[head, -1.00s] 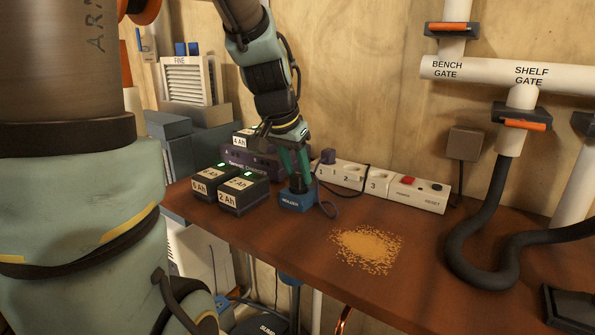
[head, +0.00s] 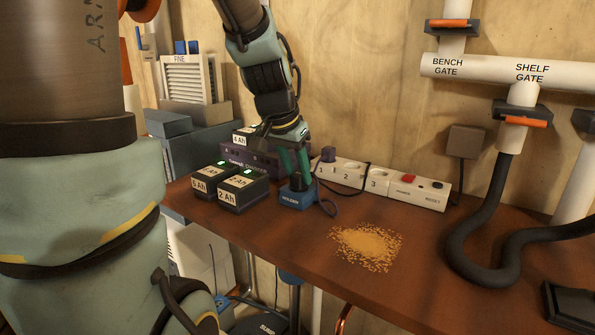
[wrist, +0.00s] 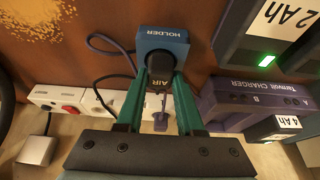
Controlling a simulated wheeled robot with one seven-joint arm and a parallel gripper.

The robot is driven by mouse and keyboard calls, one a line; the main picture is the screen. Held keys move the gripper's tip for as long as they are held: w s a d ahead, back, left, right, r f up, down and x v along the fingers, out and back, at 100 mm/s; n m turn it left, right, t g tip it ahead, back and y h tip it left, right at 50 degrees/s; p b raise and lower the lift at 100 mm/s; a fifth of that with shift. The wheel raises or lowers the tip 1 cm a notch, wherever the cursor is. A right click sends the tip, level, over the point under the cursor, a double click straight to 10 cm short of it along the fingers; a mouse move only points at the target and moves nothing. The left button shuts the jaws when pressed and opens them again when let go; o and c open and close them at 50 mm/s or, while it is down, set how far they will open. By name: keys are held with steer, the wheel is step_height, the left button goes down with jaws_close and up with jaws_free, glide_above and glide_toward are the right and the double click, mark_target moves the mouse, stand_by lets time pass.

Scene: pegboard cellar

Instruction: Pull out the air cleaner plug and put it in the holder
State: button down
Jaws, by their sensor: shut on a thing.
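The blue holder (head: 293,201) stands on the bench in front of the power strip (head: 405,189); in the wrist view the holder (wrist: 163,36) is at the top middle. My gripper (head: 299,172) is right above it, pointing down. In the wrist view my gripper's green fingers (wrist: 160,76) are shut on the black air cleaner plug (wrist: 160,66), marked AIR. The plug (head: 297,184) is upright at the holder's top. Its lower end is hidden, so I cannot tell how deep it sits. A cord loops beside the holder.
A purple plug (head: 328,155) sits in outlet 1 of the strip. Battery packs (head: 243,189) and a purple charger (head: 240,157) stand left of the holder. A sawdust heap (head: 366,247) lies on the bench to the right. A dark hose (head: 462,240) is at far right.

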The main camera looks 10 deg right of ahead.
stand_by(0.3)
jaws_free()
stand_by(0.6)
steer(key=shift+r, duration=0.1)
steer(key=shift+r+p, duration=2.85)
steer(key=shift+r, duration=0.65)
